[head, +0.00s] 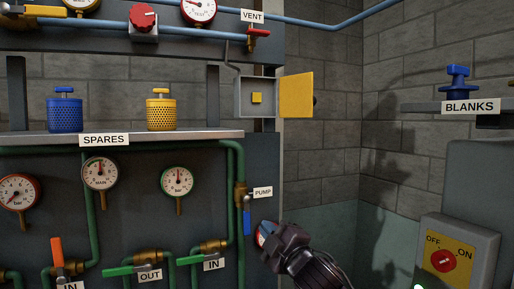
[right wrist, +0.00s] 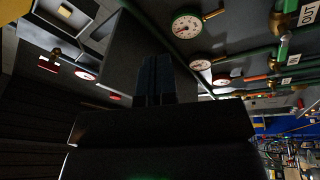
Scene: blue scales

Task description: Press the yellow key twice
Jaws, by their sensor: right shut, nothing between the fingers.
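The yellow key (head: 257,97) is a small square button on the back of a grey wall box (head: 241,98). The box's yellow door (head: 296,95) stands open to the right. My right gripper (head: 266,233) is low in the head view, well below the box and clear of the key. Its blue fingers are shut together and empty, as the right wrist view (right wrist: 155,78) also shows. A small pale square in an open box at that view's upper left looks like the key (right wrist: 65,10). My left gripper is not in view.
A blue-handled PUMP valve (head: 247,218) is just left of my right gripper. The SPARES shelf (head: 180,136) holds a blue and a yellow canister. A red-handled VENT valve (head: 258,34) is above the box. An ON/OFF switch box (head: 452,255) stands at lower right.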

